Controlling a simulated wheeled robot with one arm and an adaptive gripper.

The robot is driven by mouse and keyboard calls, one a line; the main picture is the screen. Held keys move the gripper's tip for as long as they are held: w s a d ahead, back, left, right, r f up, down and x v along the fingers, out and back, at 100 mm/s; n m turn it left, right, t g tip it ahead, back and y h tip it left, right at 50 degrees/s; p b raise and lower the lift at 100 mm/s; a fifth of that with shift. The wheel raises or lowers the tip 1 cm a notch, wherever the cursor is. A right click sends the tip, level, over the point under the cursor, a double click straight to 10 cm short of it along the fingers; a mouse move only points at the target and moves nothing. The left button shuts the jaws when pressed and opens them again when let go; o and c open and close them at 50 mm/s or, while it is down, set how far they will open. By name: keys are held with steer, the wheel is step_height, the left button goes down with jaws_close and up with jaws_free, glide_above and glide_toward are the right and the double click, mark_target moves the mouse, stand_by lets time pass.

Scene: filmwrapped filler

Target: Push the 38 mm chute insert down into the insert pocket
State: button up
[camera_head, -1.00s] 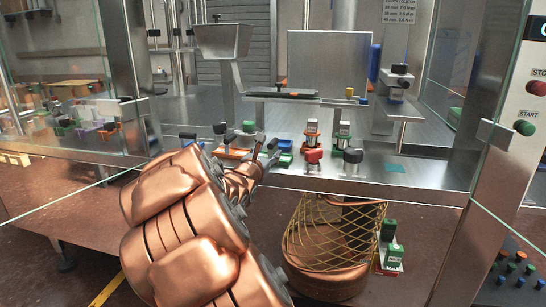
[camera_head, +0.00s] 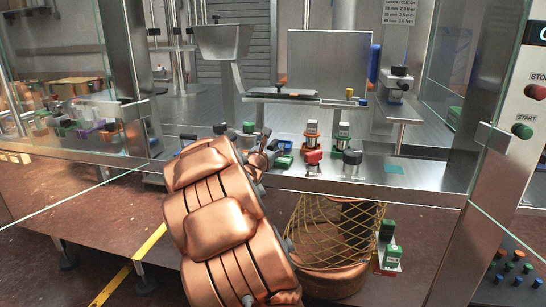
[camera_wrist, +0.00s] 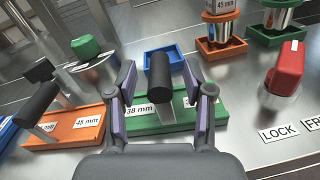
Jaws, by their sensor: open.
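The 38 mm chute insert (camera_wrist: 143,121) is a green plate with a "38 mm" label and an upright black-capped handle (camera_wrist: 160,75). My gripper (camera_wrist: 159,82) is open, with its purple-padded fingers on either side of the handle; I see gaps on both sides. The plate's right label is partly hidden by a finger. In the head view my gripper (camera_head: 264,150) is over the bench, and my arm hides much of this spot. I cannot tell how deep the plate sits, and the insert pocket cannot be made out beneath it.
An orange 45 mm insert (camera_wrist: 62,133) with a black handle lies to the left. A blue tray (camera_wrist: 177,52) is behind the handle. A red knob (camera_wrist: 287,68) stands right, near a "LOCK" label (camera_wrist: 278,133). A green-topped knob (camera_wrist: 86,47) is at the back left.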

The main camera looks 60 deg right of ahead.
jaws_close()
stand_by(0.5)
